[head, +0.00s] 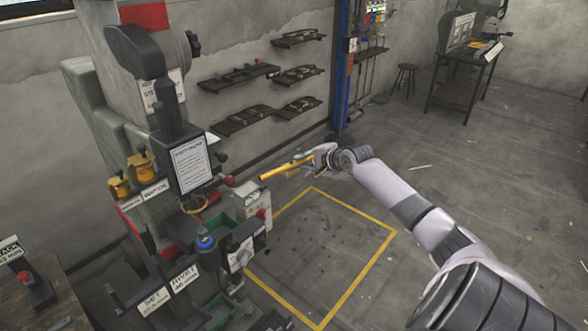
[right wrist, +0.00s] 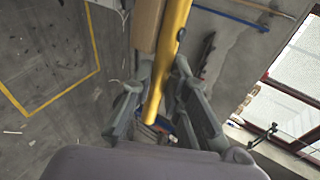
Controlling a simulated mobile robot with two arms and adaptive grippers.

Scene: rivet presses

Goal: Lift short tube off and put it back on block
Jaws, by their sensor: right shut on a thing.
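A yellow tube (head: 287,168) is in the grip of my right gripper (head: 318,160), in front of the rivet press and above the floor. It points left toward the press and is slightly tilted. In the right wrist view the tube (right wrist: 172,50) runs between the two dark fingers of the right gripper (right wrist: 165,90), which are shut on it. A tan, block-like piece (right wrist: 147,25) shows beside the tube there; I cannot tell whether they touch. I cannot make out a block for the tube for certain. My left gripper is not in view.
The rivet press (head: 130,125) stands at left with signs, yellow cups (head: 120,186), a green bin (head: 218,227) and a blue knob (head: 206,241). A yellow floor outline (head: 365,268) surrounds free floor. Wall shelves (head: 245,118) and a far table (head: 461,82) stand behind.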

